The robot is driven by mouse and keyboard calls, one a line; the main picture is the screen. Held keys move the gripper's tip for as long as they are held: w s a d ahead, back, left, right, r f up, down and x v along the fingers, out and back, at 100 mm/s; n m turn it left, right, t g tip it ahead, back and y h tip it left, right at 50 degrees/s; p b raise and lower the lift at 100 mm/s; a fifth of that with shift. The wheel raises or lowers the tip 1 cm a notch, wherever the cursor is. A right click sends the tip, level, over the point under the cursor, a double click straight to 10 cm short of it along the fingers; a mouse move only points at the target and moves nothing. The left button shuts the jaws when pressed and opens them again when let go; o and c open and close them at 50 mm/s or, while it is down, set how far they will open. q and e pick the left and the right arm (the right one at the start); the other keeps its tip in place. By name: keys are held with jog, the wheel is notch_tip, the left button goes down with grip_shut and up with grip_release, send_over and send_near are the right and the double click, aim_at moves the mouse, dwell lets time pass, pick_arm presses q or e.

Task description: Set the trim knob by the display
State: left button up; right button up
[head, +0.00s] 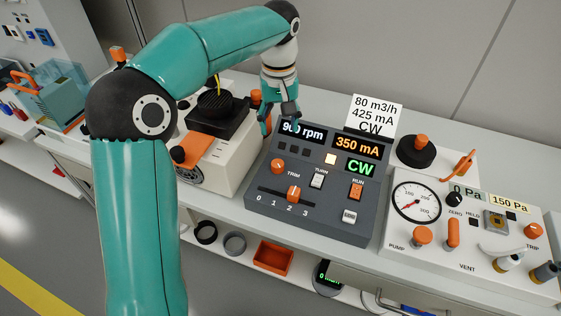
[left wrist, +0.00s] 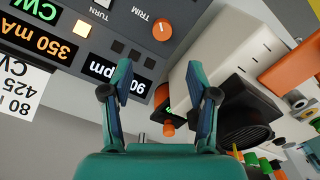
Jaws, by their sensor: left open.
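The trim knob (head: 278,166) is a round orange knob at the left of the dark control panel (head: 262,206). It also shows in the left wrist view (left wrist: 162,29), with a pale mark on it. The mA display (head: 360,146) reads 350 mA in orange. A green display (head: 361,167) reads CW. The rpm display (head: 301,131) is partly hidden by my gripper. A white card (head: 374,115) behind reads 80 m3/h, 425 mA, CW. My left gripper (head: 280,127) is open and empty above the panel's back-left corner, apart from the knob. My right gripper is not in view.
An orange slider (head: 294,193) on a 0 to 3 scale sits below the knob, with TURN (head: 317,180) and RUN (head: 357,189) switches to the right. A beige machine (head: 222,155) stands close left. A gauge panel (head: 468,215) stands right.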

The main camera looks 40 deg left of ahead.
aim_at(279, 164)
pick_arm(q)
notch_tip(279, 164, down, 13)
jog(key=shift+s+a+f+b, duration=0.1)
jog(key=shift+a+b, duration=0.05)
jog(key=shift+b, duration=0.45)
jog(key=shift+c, duration=0.2)
jog(key=c, duration=1.1)
